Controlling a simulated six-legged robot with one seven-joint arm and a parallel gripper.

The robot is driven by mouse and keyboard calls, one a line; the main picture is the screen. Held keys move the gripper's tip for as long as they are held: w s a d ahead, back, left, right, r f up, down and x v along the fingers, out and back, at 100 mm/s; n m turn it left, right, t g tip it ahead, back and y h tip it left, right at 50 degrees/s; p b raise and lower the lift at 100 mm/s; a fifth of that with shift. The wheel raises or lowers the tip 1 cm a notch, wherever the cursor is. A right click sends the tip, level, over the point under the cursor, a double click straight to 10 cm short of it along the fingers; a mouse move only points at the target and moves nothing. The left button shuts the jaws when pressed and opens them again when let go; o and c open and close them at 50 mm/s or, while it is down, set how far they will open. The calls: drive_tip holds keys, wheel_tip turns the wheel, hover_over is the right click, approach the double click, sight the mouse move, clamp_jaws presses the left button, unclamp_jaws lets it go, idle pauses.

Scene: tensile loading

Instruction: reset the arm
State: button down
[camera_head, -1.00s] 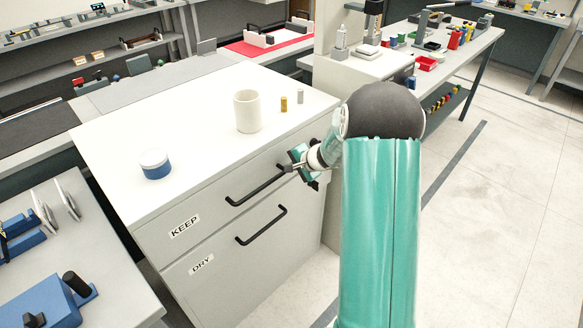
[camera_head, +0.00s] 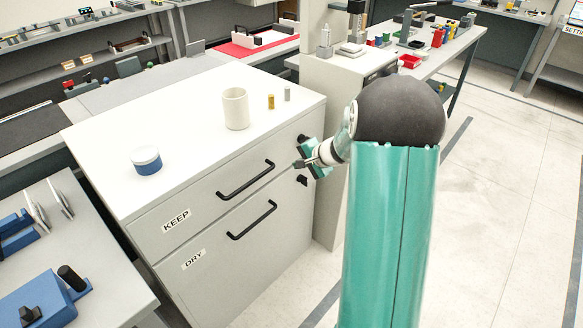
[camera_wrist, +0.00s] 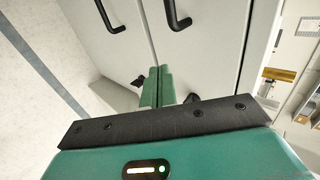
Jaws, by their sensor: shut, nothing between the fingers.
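My gripper (camera_head: 302,165) is in front of the right end of the cabinet's front face, near the end of the upper drawer. In the wrist view its two green fingers (camera_wrist: 158,86) are together with nothing between them. My teal arm covers the right part of the head view. The cabinet (camera_head: 190,85) has an upper drawer marked KEEP with a black handle (camera_head: 246,180) and a lower drawer marked DRY with a black handle (camera_head: 252,220). Both drawers look shut. My gripper is apart from both handles.
On the cabinet top stand a white cup (camera_head: 236,108), a blue-and-white round container (camera_head: 146,160), a small yellow cylinder (camera_head: 271,101) and a small grey one (camera_head: 287,93). A bench with blue fixtures (camera_head: 40,300) is at the lower left. The floor at the right (camera_head: 500,200) is clear.

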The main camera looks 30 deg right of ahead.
drive_tip(key=s+a+r+n+g, duration=0.3)
drive_tip(key=s+a+r+n, duration=0.5)
drive_tip(key=s+a+r, duration=0.8)
drive_tip(key=s+a+r+n+h, duration=0.1)
drive_tip(key=s+a+n, duration=0.1)
drive_tip(key=s, duration=0.5)
drive_tip(key=s+a+r+n+h, duration=0.1)
drive_tip(key=s+a+n+h, duration=0.1)
drive_tip(key=s, duration=0.5)
drive_tip(key=shift+s+a+r+n, duration=0.25)
drive_tip(key=shift+s+a+n, duration=0.1)
drive_tip(key=shift+a+n, duration=0.55)
drive_tip(key=shift+d, duration=0.15)
